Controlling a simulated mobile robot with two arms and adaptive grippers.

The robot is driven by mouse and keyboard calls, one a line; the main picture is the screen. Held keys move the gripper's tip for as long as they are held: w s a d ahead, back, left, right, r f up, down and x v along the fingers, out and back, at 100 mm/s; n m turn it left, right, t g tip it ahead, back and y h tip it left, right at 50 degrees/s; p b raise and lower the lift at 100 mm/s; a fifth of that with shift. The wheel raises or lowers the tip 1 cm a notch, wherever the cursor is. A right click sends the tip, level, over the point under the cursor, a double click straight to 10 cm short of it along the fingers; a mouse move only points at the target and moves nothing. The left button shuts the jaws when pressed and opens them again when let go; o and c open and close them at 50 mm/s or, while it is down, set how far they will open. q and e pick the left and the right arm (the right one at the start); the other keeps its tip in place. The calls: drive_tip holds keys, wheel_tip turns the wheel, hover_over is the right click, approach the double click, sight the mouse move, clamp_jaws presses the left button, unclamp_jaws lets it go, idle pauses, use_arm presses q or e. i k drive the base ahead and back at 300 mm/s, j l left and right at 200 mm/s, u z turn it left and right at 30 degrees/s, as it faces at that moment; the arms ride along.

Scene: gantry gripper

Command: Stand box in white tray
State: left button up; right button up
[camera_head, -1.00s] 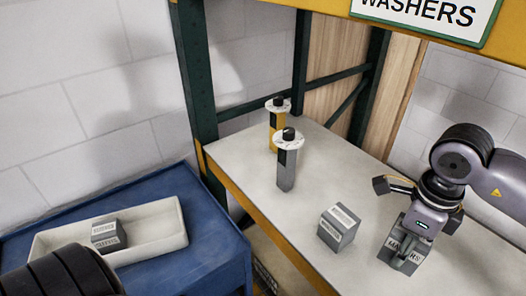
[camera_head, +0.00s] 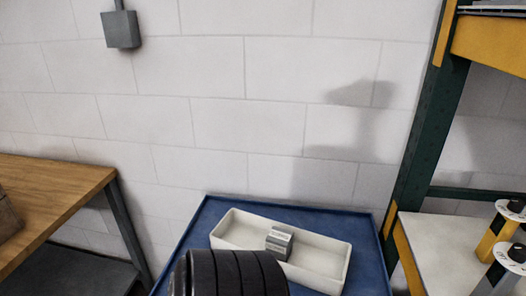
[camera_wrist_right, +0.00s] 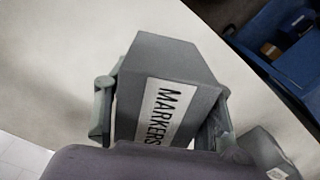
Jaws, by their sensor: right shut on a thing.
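The white tray (camera_head: 322,279) lies on the blue cart top in the head view. One grey box (camera_head: 280,242) with a pale label sits inside it near the middle. In the right wrist view my right gripper (camera_wrist_right: 160,114) is shut on another grey box (camera_wrist_right: 172,60), labelled MARKERS, with a finger on either side. The pale shelf surface is behind that box; I cannot tell how far it is above it. My right gripper is outside the head view. My left gripper is not in view.
The blue cart (camera_head: 203,222) stands against a block wall. A dark ridged cylinder hides the tray's lower left corner. A green rack post (camera_head: 425,130) and the pale shelf (camera_head: 430,240) with dispensers are at right. A wooden bench (camera_head: 50,195) is at left.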

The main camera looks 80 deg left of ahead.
sight(307, 263)
drive_tip(key=j+u, duration=0.15)
drive_tip(key=u, duration=0.3)
drive_tip(key=j+u, duration=0.2)
drive_tip(key=u, duration=0.25)
drive_tip(key=j+u, duration=0.15)
drive_tip(key=u, duration=0.25)
drive_tip(key=j+u, duration=0.15)
drive_tip(key=u, duration=0.3)
drive_tip(key=i+j+u, duration=0.1)
drive_tip(key=i+j, duration=0.1)
drive_tip(key=j, duration=0.1)
